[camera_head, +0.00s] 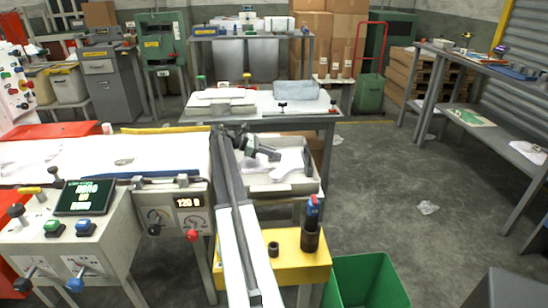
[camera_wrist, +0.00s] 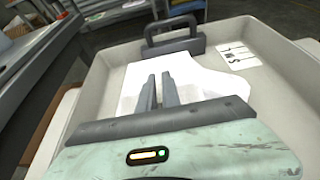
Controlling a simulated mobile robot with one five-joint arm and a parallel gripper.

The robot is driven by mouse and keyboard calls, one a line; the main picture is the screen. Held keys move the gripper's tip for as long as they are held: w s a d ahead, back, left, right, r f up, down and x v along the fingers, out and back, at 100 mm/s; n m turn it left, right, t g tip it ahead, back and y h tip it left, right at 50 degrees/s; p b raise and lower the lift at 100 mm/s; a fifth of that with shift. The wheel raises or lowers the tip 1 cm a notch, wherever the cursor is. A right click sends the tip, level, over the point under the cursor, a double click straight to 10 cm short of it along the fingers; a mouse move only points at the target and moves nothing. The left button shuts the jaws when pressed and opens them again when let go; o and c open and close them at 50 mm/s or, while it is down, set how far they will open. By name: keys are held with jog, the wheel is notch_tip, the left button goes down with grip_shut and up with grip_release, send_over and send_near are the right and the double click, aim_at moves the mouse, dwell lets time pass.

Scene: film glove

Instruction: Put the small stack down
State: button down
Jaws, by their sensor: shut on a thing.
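My gripper (camera_wrist: 158,88) is shut on the small stack (camera_wrist: 195,78), a thin pile of white film gloves that spreads out on both sides of the two dark fingers. The stack is over the inside of a pale grey tray (camera_wrist: 272,75); I cannot tell whether it touches the tray floor. In the head view my gripper (camera_head: 268,153) reaches into the near part of the tray (camera_head: 296,187), and white film (camera_head: 292,160) shows in it. My wrist body hides the near part of the tray in the wrist view.
The tray has raised walls, a dark handle (camera_wrist: 174,38) and a printed card (camera_wrist: 238,54). Left of it is a machine bed (camera_head: 105,158) with white film. A table (camera_head: 262,104) stands behind. A yellow stand (camera_head: 300,262) and green bin (camera_head: 365,283) are in front. Floor at right is mostly clear.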

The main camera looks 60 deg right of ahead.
jog(key=shift+f, duration=0.2)
jog(key=c, duration=1.5)
grip_release()
jog(key=shift+c, duration=0.2)
jog(key=shift+r, duration=0.1)
jog(key=shift+w+r, duration=0.1)
jog(key=shift+r, duration=0.2)
jog(key=p+v, duration=0.4)
jog(key=v, duration=0.6)
jog(key=shift+w+a, duration=0.2)
jog(key=shift+w, duration=0.1)
jog(key=shift+w+a+r+p, duration=0.15)
jog(key=shift+w+a+p, duration=0.2)
jog(key=shift+w, duration=0.05)
